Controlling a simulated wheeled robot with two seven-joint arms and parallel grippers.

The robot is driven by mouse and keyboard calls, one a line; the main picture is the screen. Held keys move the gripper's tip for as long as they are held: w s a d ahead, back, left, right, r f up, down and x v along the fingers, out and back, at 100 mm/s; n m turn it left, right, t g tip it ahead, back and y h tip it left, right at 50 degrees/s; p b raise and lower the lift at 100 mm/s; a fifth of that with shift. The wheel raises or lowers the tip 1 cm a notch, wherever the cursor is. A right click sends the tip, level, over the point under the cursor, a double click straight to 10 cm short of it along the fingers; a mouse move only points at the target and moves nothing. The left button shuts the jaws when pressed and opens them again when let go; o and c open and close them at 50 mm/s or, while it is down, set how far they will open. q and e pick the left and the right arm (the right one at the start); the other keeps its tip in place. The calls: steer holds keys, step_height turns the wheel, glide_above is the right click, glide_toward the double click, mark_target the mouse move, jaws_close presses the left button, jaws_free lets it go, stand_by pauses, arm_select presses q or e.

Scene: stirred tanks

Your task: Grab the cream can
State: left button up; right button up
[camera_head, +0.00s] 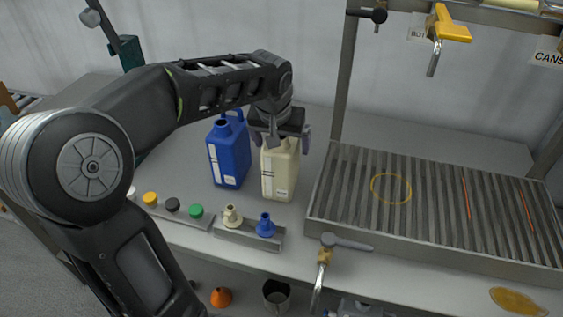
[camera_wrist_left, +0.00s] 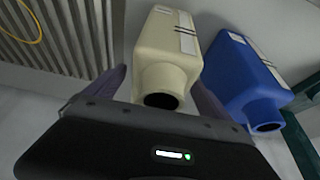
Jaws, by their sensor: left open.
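The cream can (camera_head: 279,174) stands upright on the bench, right of the blue can (camera_head: 229,154). My left gripper (camera_head: 281,140) is open and points down at the top of the cream can, hiding part of it. In the left wrist view, the cream can (camera_wrist_left: 168,52) shows its round open mouth between the two fingers of my left gripper (camera_wrist_left: 162,88). One finger is on each side of it, and I cannot tell whether either touches. My right gripper is not in view.
The blue can also shows in the left wrist view (camera_wrist_left: 240,75), close beside a finger. A slatted drain tray (camera_head: 430,205) lies to the right. A small holder with a cream funnel (camera_head: 232,216) and a blue funnel (camera_head: 265,225) stands in front, near several coloured caps and a tap (camera_head: 323,256).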

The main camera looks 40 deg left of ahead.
arm_select(q)
steer(key=shift+c, duration=0.5)
jaws_close()
stand_by(0.8)
